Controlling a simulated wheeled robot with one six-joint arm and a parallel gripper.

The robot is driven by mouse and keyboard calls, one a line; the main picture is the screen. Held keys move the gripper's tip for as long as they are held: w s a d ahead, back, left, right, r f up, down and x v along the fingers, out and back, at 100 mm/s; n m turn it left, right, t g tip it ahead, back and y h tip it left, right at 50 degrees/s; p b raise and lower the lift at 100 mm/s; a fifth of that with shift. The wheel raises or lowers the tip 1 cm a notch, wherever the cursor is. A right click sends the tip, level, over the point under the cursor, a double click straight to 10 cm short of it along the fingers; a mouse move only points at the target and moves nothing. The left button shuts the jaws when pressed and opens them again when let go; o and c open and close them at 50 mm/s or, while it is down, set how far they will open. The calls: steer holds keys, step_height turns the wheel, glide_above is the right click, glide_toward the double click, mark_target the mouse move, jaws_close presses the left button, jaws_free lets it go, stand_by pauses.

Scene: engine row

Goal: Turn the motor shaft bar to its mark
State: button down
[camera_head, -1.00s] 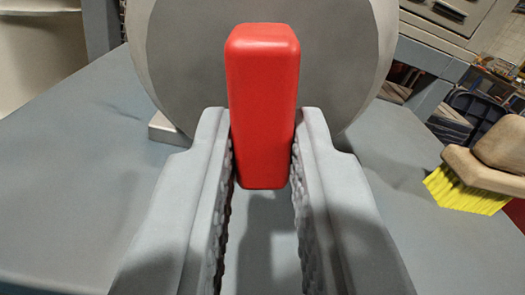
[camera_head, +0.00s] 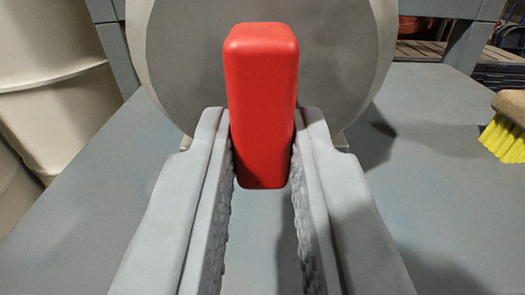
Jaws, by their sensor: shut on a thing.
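The red motor shaft bar (camera_head: 262,95) stands lengthwise up the picture in the middle of the view, in front of the round grey motor face (camera_head: 190,70). My gripper (camera_head: 263,130) is shut on the lower part of the bar, one ridged finger on each side. The bar's upper part sticks out beyond the fingertips. The shaft behind the bar is hidden. I cannot see a mark on the motor face.
The motor rests on a grey bench top (camera_head: 430,170) with free room on both sides. A brush with yellow bristles (camera_head: 503,138) lies at the right edge. Cream drums (camera_head: 55,80) stand beyond the bench at the left.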

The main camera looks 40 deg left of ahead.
steer(key=c, duration=1.4)
jaws_free()
steer(key=shift+f, duration=0.1)
steer(key=shift+o, duration=0.2)
steer(key=shift+s, duration=0.1)
steer(key=v, duration=1.7)
steer(key=shift+s+d, duration=0.1)
